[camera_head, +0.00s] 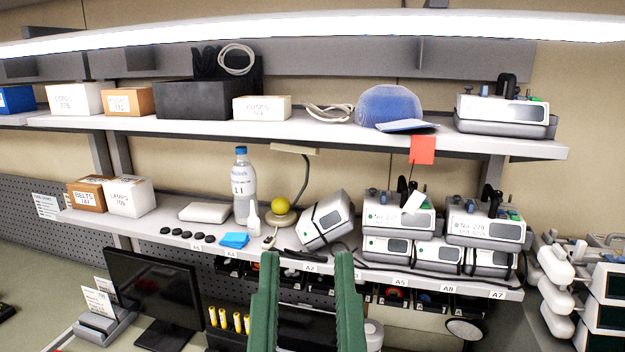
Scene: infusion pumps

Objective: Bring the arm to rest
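My gripper (307,262) shows at the bottom middle, with two green fingers pointing up and spread well apart. Nothing is between the fingertips, and they stand in front of the lower shelf's front edge. A tilted infusion pump (327,217) sits on the lower shelf just beyond and above the fingers. Several more pumps are stacked to its right, among them one labelled pump (398,216) and another (487,228) on top. One more pump (503,110) stands at the right end of the upper shelf.
The upper shelf (330,130) carries boxes and a blue dome. A monitor (155,297) stands below left. More equipment (607,300) stands at the right edge.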

